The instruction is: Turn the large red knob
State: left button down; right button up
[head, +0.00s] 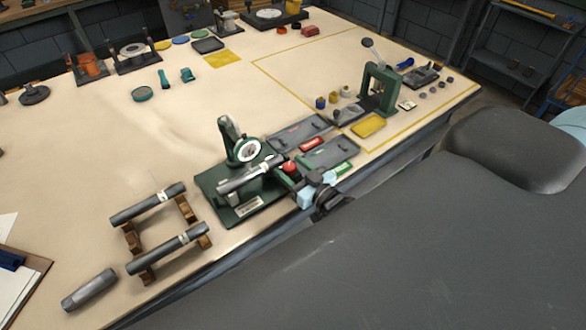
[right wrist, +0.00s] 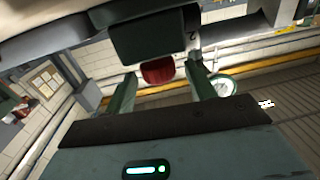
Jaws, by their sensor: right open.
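The large red knob (head: 290,168) is at the right end of a green bench fixture (head: 215,187) with a round dial gauge (head: 245,150) and a grey cylinder (head: 250,178) lying across it. My right gripper (head: 298,178) is right beside the knob, on its near side. In the right wrist view the red knob (right wrist: 157,74) shows between the spread green fingers of the open gripper (right wrist: 162,80). A gap shows on both sides of the knob there. Contact cannot be told. My left gripper is out of view.
Grey trays (head: 333,153) lie just behind and right of my right gripper. Two grey cylinders rest on a wooden rack (head: 188,208) at left, and a loose one (head: 90,290) lies near the front edge. A green press (head: 378,88) stands farther right. The table's middle left is clear.

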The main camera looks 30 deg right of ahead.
jog(key=s, duration=0.4)
jog(key=s+d, duration=0.1)
jog(key=s, duration=0.1)
jog(key=shift+s+f+b, duration=0.15)
jog(key=shift+b, duration=0.25)
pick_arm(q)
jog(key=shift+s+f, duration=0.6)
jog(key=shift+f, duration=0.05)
pick_arm(e)
jog(key=shift+s+d, duration=0.15)
jog(key=shift+s, duration=0.55)
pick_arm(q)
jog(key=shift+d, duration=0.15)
pick_arm(e)
jog(key=s+a+f+g, duration=0.4)
jog(key=s+f, duration=0.4)
jog(key=s, duration=0.2)
jog(key=s+a+f+g+h, duration=0.1)
jog(key=s+a+f+g, duration=0.3)
jog(key=s+a+f, duration=0.2)
jog(key=s+f, duration=0.2)
jog(key=s, duration=0.2)
jog(key=shift+s+a+g, duration=0.2)
jog(key=shift+g, duration=0.1)
